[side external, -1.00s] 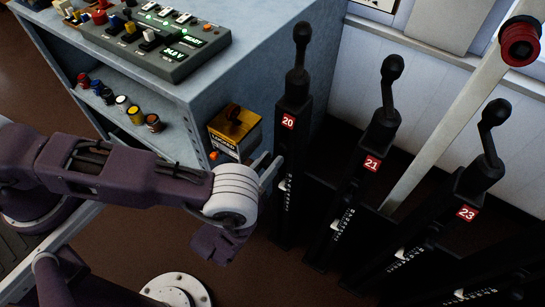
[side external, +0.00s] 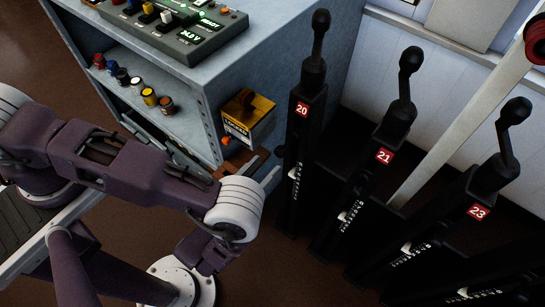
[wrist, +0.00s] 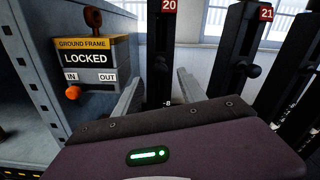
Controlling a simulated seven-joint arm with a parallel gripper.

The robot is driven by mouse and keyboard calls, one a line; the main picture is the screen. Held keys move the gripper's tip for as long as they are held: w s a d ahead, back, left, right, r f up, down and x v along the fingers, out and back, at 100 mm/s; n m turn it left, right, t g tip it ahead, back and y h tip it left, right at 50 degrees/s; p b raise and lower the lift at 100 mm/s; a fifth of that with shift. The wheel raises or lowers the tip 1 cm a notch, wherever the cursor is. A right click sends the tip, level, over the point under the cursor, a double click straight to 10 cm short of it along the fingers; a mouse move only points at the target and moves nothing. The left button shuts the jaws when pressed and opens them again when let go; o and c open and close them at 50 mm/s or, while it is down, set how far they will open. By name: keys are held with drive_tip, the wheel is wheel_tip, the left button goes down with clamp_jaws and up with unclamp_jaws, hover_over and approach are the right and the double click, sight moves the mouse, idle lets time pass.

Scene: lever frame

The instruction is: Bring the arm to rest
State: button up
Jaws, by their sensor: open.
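My gripper (side external: 268,178) is open, beside the lower part of the black lever stand 20 (side external: 301,130). In the wrist view my gripper (wrist: 157,95) has its two pale fingers apart, with nothing held. The post of stand 20 (wrist: 162,50) shows between and beyond them. I see no clear contact. Lever stand 21 (side external: 382,170) and lever stand 23 (side external: 476,190) are farther right, their handles pointing up. The yellow-topped ground frame box (side external: 248,118) stands left of stand 20. In the wrist view the box (wrist: 88,58) reads LOCKED, with an orange knob by IN.
A pale slanted bar (side external: 460,120) with a red end rises between stands 21 and 23. Brown floor shows below my gripper.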

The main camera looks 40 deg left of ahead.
drive_tip(key=shift+s, duration=0.1)
drive_tip(key=w+a+r+n+g+y, duration=0.1)
drive_tip(key=a+r+n+g+y, duration=0.1)
drive_tip(key=a+r+n+y, duration=0.4)
drive_tip(key=w+a+r+n+g+y, duration=0.2)
drive_tip(key=r+n+g+y, duration=0.15)
drive_tip(key=r, duration=0.35)
drive_tip(key=w+a+r+n+g+y, duration=0.1)
drive_tip(key=a+r+n+g+y, duration=0.2)
drive_tip(key=r+n, duration=0.35)
drive_tip(key=s+a+r+n+g+h, duration=0.4)
drive_tip(key=s+a+r+n+g, duration=0.65)
drive_tip(key=s, duration=0.35)
drive_tip(key=s+d+r+n+t+h, duration=0.4)
drive_tip(key=d+r+n+t+h, duration=0.1)
drive_tip(key=h, duration=0.3)
drive_tip(key=shift+s+d+r+n+t, duration=0.35)
drive_tip(key=shift+d+n+t, duration=0.25)
drive_tip(key=shift+n+t, duration=0.2)
